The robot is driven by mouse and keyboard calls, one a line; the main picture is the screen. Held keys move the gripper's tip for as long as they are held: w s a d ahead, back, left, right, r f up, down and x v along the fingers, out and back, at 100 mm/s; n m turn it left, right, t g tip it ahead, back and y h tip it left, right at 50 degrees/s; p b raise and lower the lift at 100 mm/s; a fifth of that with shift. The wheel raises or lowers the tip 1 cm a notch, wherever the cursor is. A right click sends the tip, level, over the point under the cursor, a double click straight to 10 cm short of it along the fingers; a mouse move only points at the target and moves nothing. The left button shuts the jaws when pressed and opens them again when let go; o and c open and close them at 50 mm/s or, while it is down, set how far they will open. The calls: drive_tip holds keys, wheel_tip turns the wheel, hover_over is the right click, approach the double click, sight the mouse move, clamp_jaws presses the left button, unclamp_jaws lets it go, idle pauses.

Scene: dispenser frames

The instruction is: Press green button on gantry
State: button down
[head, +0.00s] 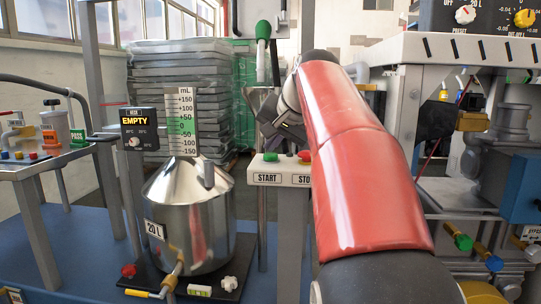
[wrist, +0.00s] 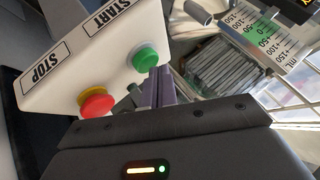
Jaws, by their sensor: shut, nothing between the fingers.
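The green button (head: 270,157) sits on top of the white START/STOP panel (head: 266,178), above the START label. The red button (head: 304,155) is to its right, above STOP. In the wrist view, the green button (wrist: 145,60) is at upper middle and the red button (wrist: 96,101) is lower left. My gripper (wrist: 160,76) is shut and empty. Its fingertips are close beside the green button in the wrist view; I cannot tell whether they touch it. In the head view, my red arm covers the right part of the panel, and the fingertips are not clear.
A steel 20 L vessel (head: 188,225) with a mL scale (head: 183,122) stands left of the panel. A small display reading EMPTY (head: 139,123) is beside it. Pipes and valves fill the right side. Stacked grey crates (head: 180,80) stand behind.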

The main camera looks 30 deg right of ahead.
sight(273, 156)
drive_tip(key=shift+f, duration=0.45)
drive_tip(key=shift+r, duration=0.15)
idle(0.4)
drive_tip(key=shift+r+p, duration=0.75)
wheel_tip(273, 156, up, 5)
drive_tip(key=p, duration=0.5)
drive_tip(key=shift+r, duration=0.15)
idle(0.4)
drive_tip(key=s+a+f+n+g, duration=0.1)
drive_tip(key=s+a+f+n, duration=0.2)
drive_tip(key=s+a+f, duration=0.2)
drive_tip(key=s+a+f+n+g, duration=0.1)
drive_tip(key=s+a+f, duration=0.4)
drive_tip(key=s+f, duration=0.7)
drive_tip(key=s+a+f+n+g, duration=0.1)
drive_tip(key=s+a+f+n, duration=0.3)
drive_tip(key=s+f, duration=0.4)
wheel_tip(273, 156, down, 4)
drive_tip(key=shift+s+a+f+n+g, duration=0.1)
drive_tip(key=shift+s+a+n+g, duration=0.2)
drive_tip(key=shift+a, duration=0.5)
